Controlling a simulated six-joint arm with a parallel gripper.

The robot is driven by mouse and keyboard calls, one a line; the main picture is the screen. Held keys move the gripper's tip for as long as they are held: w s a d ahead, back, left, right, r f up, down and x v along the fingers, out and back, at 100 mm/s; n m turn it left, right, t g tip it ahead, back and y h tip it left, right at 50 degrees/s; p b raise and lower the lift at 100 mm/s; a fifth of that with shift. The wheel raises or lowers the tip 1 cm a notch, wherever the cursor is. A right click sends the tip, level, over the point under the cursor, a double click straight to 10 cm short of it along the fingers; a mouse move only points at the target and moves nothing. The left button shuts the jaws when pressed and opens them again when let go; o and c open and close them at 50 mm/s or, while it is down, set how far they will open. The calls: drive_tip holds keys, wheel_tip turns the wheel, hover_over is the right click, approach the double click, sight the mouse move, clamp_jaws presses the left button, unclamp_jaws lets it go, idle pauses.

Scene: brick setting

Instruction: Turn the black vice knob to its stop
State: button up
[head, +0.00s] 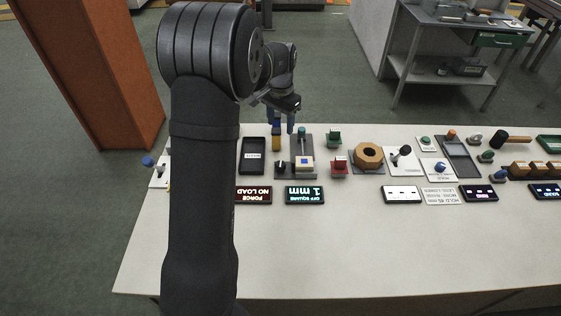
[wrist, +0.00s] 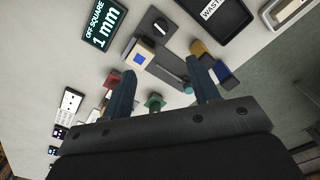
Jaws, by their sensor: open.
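The black knob (head: 281,167) with a white pointer mark is on a dark base beside the grey vice (head: 304,174). It also shows near the top of the wrist view (wrist: 160,26). A pale wooden block (head: 304,162) with a blue square sits at the vice's near end; in the wrist view it is beside the knob (wrist: 139,55). My gripper (head: 281,122) is above the far end of the vice, apart from the knob. In the wrist view its two blue fingers are spread wide (wrist: 162,67) with nothing held between them.
A display (head: 305,195) reads "OFF-SQUARE 1 mm"; another (head: 253,195) reads "FORCE NO LOAD". A black waste tray (head: 253,156) lies left of the vice. A yellow block (head: 276,140) stands behind the knob. Red (head: 339,166) and green (head: 334,138) pieces stand right. The front table is clear.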

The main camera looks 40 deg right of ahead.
drive_tip(key=m, duration=0.2)
approach(281, 163)
drive_tip(key=shift+m, duration=0.4)
wheel_tip(281, 163, down, 9)
drive_tip(key=shift+a+r, duration=0.15)
drive_tip(key=c, duration=1)
drive_tip(key=shift+o, duration=0.2)
